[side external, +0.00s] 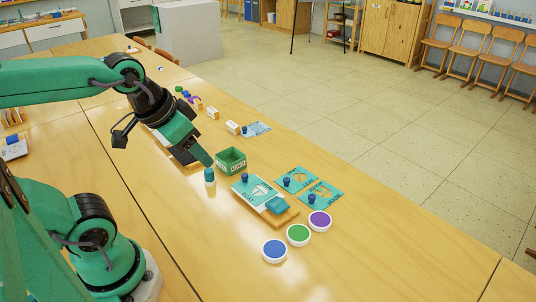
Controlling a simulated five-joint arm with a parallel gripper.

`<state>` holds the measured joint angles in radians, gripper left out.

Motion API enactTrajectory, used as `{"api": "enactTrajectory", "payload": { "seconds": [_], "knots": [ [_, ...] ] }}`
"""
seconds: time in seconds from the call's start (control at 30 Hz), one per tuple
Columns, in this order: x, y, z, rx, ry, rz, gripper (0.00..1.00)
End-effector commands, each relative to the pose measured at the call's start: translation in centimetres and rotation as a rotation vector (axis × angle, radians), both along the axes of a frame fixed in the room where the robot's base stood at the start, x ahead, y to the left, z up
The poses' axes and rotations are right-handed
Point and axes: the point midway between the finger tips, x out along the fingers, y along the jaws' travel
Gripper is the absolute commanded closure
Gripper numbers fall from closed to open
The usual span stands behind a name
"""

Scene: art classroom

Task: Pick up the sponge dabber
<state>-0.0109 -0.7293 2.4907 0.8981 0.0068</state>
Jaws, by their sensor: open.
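A small upright piece with a blue-teal top and a white lower part, which looks like the sponge dabber (209,177), stands on the wooden table. My gripper (197,160) is open, just above and to the left of it in the picture. Nothing shows between the fingers.
A green box (231,161) stands close behind the dabber. To the right are a wooden board (289,217) with a teal card and block, teal stencil cards (320,193) with blue knobs, and blue (274,250), green (298,234) and purple (320,221) paint pads. The front table is clear.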

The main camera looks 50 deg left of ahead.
Motion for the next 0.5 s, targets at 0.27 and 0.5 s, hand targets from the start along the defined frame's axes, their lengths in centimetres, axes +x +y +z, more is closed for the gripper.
{"api": "enactTrajectory", "payload": {
  "seconds": [0.27, 0.5],
  "knots": [
    [2.3, 1.8, -0.8, 0.015, 0.071, 0.034, 0.48],
    [5.2, 4.7, -2.4, 0.024, 0.159, 0.071, 0.48]
  ]
}}
